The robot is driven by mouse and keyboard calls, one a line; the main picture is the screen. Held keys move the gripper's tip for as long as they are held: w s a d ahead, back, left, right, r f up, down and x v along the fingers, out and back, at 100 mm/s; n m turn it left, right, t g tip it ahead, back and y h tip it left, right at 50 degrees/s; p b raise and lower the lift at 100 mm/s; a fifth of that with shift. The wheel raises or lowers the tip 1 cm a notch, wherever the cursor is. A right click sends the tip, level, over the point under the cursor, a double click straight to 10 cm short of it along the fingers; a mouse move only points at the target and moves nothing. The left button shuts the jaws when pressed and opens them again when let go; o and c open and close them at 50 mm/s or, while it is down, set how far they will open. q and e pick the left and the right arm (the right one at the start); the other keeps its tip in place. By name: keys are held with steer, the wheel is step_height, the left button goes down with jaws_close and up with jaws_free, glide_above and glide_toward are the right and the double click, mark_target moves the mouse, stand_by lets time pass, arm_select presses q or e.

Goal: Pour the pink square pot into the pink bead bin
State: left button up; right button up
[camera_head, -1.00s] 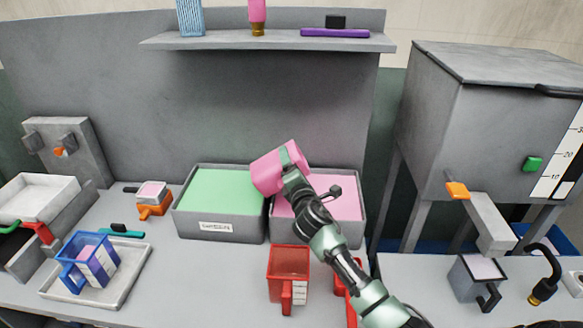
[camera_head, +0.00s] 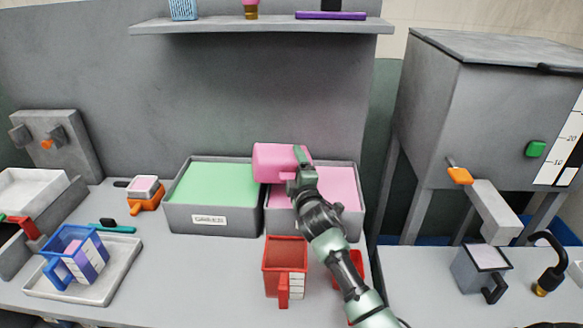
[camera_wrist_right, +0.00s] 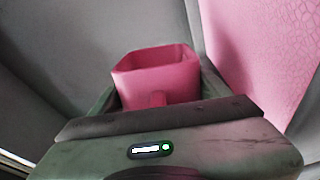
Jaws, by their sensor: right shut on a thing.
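The pink square pot (camera_head: 277,162) is held up above the bins by my right gripper (camera_head: 301,172), which is shut on it. In the head view the pot lies close to level on its side, over the wall between the two bins. In the right wrist view the pot (camera_wrist_right: 155,72) sits between the fingers, and its inside cannot be made out well. The pink bead bin (camera_head: 340,227) is a grey box filled with pink, below and right of the pot. Its pink contents also show in the right wrist view (camera_wrist_right: 262,50). My left gripper is not in view.
A labelled grey bin of green beads (camera_head: 212,219) stands directly left of the pink one. A red pot (camera_head: 285,268) stands in front. A blue pot (camera_head: 75,252) sits on a tray (camera_head: 122,262) at the left. A shelf (camera_head: 262,26) runs above.

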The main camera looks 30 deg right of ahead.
mark_target(287, 153)
steer(key=shift+s+d+r+m+p, duration=0.15)
steer(key=shift+d+r+m, duration=0.15)
steer(key=shift+m, duration=0.4)
steer(key=shift+d+r+m+p, duration=0.15)
steer(key=shift+d+m, duration=0.15)
steer(key=shift+m, duration=0.4)
